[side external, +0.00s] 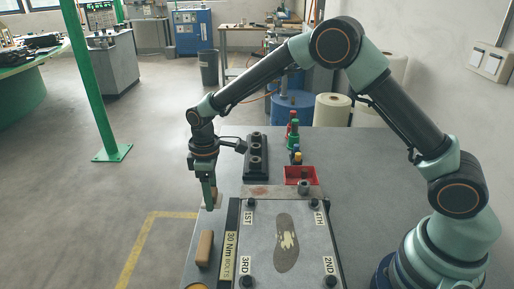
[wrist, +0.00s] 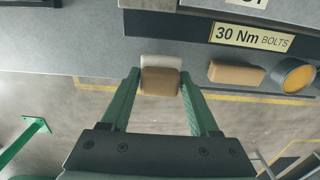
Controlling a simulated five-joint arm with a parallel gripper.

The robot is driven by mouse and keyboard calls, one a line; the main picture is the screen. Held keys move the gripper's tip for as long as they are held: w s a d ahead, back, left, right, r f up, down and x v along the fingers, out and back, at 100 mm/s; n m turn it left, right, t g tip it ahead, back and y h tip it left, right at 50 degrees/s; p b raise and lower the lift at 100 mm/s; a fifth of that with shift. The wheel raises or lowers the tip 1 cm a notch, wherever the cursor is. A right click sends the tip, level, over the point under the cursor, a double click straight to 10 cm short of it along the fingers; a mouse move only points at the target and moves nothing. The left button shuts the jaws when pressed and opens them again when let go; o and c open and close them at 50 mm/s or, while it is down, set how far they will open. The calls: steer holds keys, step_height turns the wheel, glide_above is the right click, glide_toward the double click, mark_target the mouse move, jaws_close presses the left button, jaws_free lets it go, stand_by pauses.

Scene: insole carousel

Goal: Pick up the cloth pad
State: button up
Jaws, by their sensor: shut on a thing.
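The cloth pad (wrist: 160,80) is a small tan block with a whitish part at its far side. It sits between the two green fingers of my gripper (wrist: 160,75) in the wrist view, touched from both sides. In the side view my gripper (side external: 211,196) points down at the left edge of the grey table, and the pad is mostly hidden behind the fingers. Whether the pad is clear of the table I cannot tell.
A tan block (side external: 204,248) and a yellow round item (wrist: 295,75) lie along the table's left edge. A plate labelled "30 Nm BOLTS" (side external: 230,250) borders the fixture with an insole (side external: 287,243). A black stand (side external: 256,160) and red tray (side external: 300,175) stand behind.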

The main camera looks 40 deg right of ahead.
step_height(320, 180, up, 15)
steer(key=shift+r, duration=0.2)
